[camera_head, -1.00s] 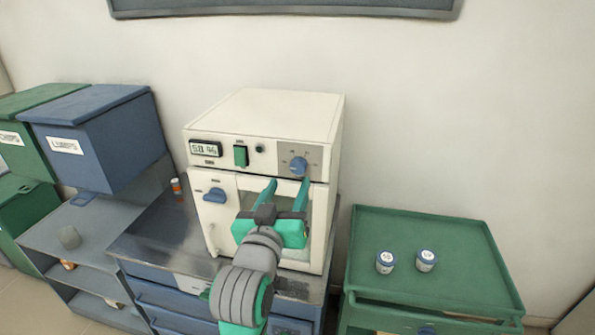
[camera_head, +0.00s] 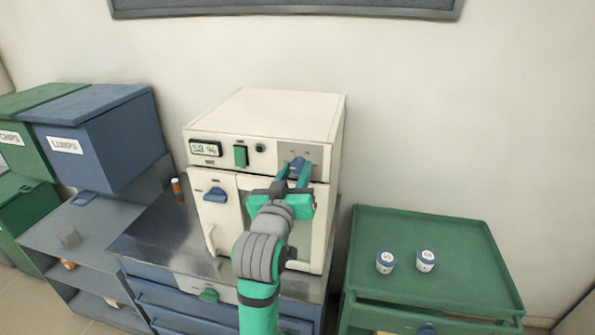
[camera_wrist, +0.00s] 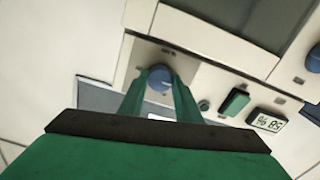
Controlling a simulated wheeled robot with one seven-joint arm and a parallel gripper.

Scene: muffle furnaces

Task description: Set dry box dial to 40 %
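The dry box (camera_head: 265,120) is a cream cabinet on a metal-topped bench. Its blue dial (camera_head: 297,163) sits on a grey panel at the upper right of the front. The display (camera_head: 205,149) appears to read 58 %, and it shows upside down in the wrist view (camera_wrist: 268,122). My gripper (camera_head: 294,172) is at the dial, its two green fingers one on each side. In the wrist view, the dial (camera_wrist: 160,78) lies between the fingertips, which look closed onto its sides. The fingers partly cover the dial in the head view.
A green switch (camera_head: 240,156) and a small dark knob (camera_head: 260,147) are left of the dial. A blue door latch (camera_head: 215,194) is below. A green cart (camera_head: 430,280) with two jars stands right; blue and green bins stand left.

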